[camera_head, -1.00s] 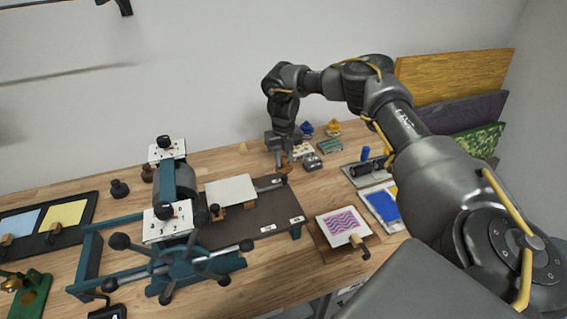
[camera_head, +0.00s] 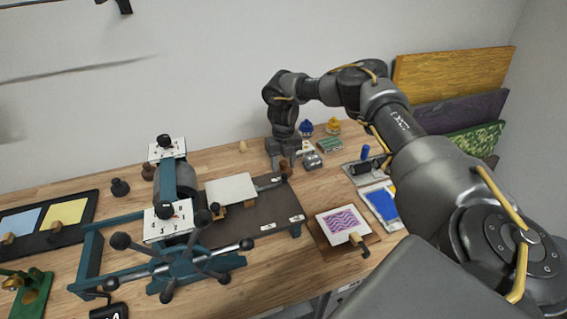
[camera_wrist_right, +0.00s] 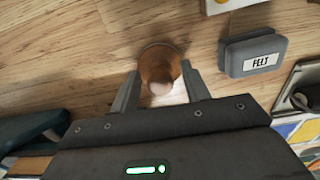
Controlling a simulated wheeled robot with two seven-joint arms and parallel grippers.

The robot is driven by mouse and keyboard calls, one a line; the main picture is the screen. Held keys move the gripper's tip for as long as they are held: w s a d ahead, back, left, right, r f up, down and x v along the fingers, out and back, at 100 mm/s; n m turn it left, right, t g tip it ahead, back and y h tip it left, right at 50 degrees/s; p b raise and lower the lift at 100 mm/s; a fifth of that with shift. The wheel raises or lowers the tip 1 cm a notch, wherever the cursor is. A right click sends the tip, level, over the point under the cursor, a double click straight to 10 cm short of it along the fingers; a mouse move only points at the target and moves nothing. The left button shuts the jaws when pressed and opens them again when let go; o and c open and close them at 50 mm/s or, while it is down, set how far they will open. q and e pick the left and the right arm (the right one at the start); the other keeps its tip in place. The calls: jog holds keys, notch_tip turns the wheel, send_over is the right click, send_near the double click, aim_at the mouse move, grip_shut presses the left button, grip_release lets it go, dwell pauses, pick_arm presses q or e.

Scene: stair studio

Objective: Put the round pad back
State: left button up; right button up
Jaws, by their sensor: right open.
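A brown round pad with a paler knob handle (camera_wrist_right: 160,68) stands on the wooden bench, seen from above in the right wrist view. My right gripper (camera_wrist_right: 160,80) is open, with one finger on each side of the pad and its handle. I cannot tell whether either finger touches it. In the head view my right gripper (camera_head: 284,160) points down at the back of the bench, beside the press bed, and mostly hides the pad. My left gripper is not in view.
A grey block labelled FELT (camera_wrist_right: 253,52) sits close to the right; it also shows in the head view (camera_head: 313,161). The press (camera_head: 175,215) with its dark bed stands to the left. A patterned print (camera_head: 342,222) lies in front. Small ink pots (camera_head: 333,127) stand behind.

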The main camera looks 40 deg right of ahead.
aim_at(284, 162)
notch_tip(284, 162, up, 12)
jog(key=b, duration=0.1)
jog(key=shift+r, duration=0.2)
jog(key=shift+f, duration=0.1)
dwell(0.6)
